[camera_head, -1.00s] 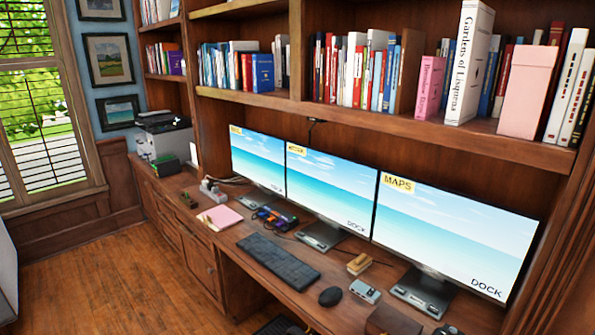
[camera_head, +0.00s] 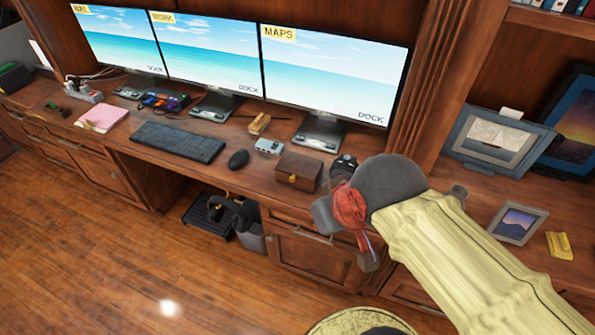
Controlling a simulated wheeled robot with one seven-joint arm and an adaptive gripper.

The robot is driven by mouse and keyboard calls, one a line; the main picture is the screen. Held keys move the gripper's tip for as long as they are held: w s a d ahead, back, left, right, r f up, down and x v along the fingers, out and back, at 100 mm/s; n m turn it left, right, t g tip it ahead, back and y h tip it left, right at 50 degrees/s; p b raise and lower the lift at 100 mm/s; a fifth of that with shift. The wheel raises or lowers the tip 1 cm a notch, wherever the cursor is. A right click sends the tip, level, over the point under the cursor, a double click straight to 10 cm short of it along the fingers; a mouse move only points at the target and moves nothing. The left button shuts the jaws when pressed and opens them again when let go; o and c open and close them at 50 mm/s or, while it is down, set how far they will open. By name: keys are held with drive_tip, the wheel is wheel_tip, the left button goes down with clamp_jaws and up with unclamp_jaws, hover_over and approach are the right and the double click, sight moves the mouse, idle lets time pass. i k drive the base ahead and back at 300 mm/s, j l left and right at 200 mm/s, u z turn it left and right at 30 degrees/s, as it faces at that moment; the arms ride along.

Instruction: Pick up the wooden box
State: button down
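The wooden box (camera_head: 298,172) is a small dark brown box with a brass-coloured clasp on its front. It sits closed on the desk (camera_head: 222,172), right of the black mouse and in front of the right monitor's stand. My gripper (camera_head: 345,225) is at the right end of the desk, to the right of the box and apart from it, beyond the desk's front edge in the picture. My arm comes in from the lower right. The fingers are small and partly hidden by the red and grey wrist parts, so their opening cannot be made out.
Close to the box are a mouse (camera_head: 238,159), a grey device (camera_head: 268,146), a small wooden block (camera_head: 259,123) and a dark round object (camera_head: 343,166). Monitors (camera_head: 320,75) stand behind. Picture frames (camera_head: 494,141) stand at right. The wooden floor (camera_head: 120,260) in front is clear.

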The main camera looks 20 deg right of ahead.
sight(303, 185)
drive_tip(key=z, duration=1.6)
drive_tip(key=j+z, duration=0.85)
drive_tip(key=z, duration=0.15)
drive_tip(key=k+j+z, duration=0.2)
drive_tip(key=j+z, duration=0.25)
drive_tip(key=k+j+z, duration=0.2)
drive_tip(key=z, duration=0.3)
drive_tip(key=k+j+z, duration=0.2)
drive_tip(key=k+j, duration=0.8)
